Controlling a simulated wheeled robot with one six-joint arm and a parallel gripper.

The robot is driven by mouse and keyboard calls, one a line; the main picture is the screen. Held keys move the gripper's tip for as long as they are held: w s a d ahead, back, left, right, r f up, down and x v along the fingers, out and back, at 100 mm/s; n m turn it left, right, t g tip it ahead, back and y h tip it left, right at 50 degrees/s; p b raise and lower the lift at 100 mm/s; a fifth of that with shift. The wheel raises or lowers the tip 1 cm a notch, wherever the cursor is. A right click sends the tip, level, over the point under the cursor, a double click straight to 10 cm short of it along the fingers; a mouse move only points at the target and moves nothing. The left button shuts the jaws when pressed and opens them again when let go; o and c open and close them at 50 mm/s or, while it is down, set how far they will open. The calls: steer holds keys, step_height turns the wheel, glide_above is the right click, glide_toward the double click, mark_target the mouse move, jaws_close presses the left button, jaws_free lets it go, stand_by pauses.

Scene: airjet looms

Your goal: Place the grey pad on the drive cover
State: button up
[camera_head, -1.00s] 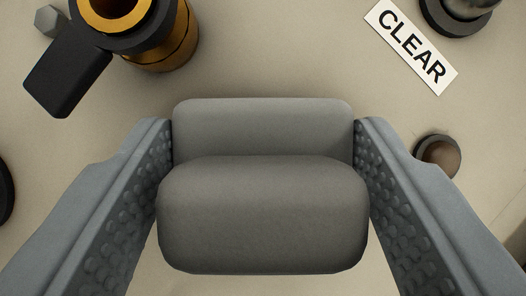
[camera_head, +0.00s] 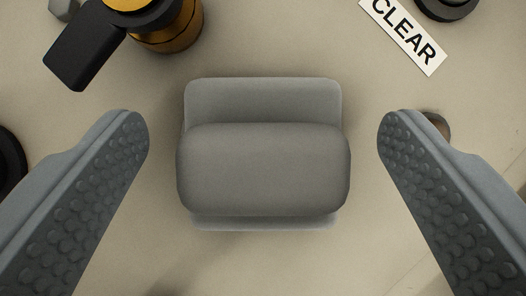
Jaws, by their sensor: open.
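My gripper (camera_head: 263,135) is open, with one textured finger on each side of the pad. Clear gaps show between both fingers and the pad. The pad's underside is hidden.
A brass and black fitting with a black lever (camera_head: 86,45) stands at upper left. A white CLEAR label (camera_head: 405,35) lies at upper right, near a dark round part (camera_head: 447,8). A brown knob (camera_head: 437,126) is partly behind the right finger. A dark round part (camera_head: 8,165) is at the left edge.

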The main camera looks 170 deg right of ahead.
steer(key=v, duration=1)
steer(key=shift+s+r, duration=0.2)
steer(key=shift+r, duration=0.1)
steer(key=s+r+t, duration=0.3)
steer(key=s, duration=0.7)
steer(key=s+r+m+t, duration=0.1)
steer(key=s+r+t, duration=0.2)
steer(key=s, duration=0.8)
steer(key=s+r+t, duration=0.3)
steer(key=s+t, duration=0.1)
steer(key=s, duration=0.7)
steer(key=shift+a+r+t+h, duration=0.3)
steer(key=shift+r+t+h, duration=0.1)
steer(key=shift+s, duration=0.15)
